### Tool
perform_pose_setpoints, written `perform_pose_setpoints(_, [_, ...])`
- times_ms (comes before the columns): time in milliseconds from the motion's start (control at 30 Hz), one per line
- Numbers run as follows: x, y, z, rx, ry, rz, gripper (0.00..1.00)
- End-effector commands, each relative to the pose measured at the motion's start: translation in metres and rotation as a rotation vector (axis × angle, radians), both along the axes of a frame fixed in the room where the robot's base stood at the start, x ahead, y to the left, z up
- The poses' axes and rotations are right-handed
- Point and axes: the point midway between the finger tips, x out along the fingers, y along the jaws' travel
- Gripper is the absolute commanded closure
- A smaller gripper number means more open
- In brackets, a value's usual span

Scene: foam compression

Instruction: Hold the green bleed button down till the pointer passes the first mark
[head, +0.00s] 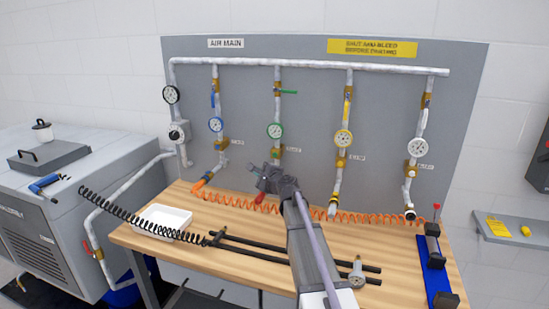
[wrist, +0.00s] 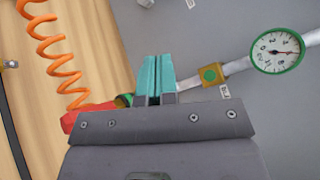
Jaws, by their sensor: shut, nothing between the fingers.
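The green-rimmed gauge (head: 275,130) is on the second drop pipe of the grey panel, and it also shows at the right of the wrist view (wrist: 277,50). The round green bleed button (wrist: 210,75) is on a brass block below that gauge; in the head view the block (head: 277,152) is small. My gripper (head: 256,168) is in front of the lower end of this drop. Its teal fingers (wrist: 158,58) are shut and empty, beside the button in the wrist view and apart from it.
A green lever (head: 288,92) is crosswise on the pipe above the gauge. A red fitting (wrist: 85,118) and orange coiled hose (wrist: 55,48) are close to my gripper. Blue (head: 216,125), yellow (head: 343,138) and white (head: 419,147) gauges are on neighbouring drops. The wooden bench (head: 215,262) is below.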

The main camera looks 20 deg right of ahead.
Motion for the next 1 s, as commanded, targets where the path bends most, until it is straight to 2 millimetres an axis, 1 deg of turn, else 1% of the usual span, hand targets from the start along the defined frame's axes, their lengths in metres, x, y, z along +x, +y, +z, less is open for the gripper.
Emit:
perform_pose_setpoints(33, [0.003,-0.008,0.005,0.078,-0.017,-0.052,1.0])
perform_pose_setpoints(133, [0.004,-0.018,0.009,0.18,-0.031,-0.123,1.0])
perform_pose_setpoints(567, [0.006,-0.02,0.009,0.196,-0.029,-0.125,1.0])
perform_pose_setpoints(767, [0.019,-0.032,0.009,0.195,-0.028,-0.126,1.0])
perform_pose_setpoints(1000, [0.046,-0.055,0.009,0.195,-0.028,-0.125,1.0])
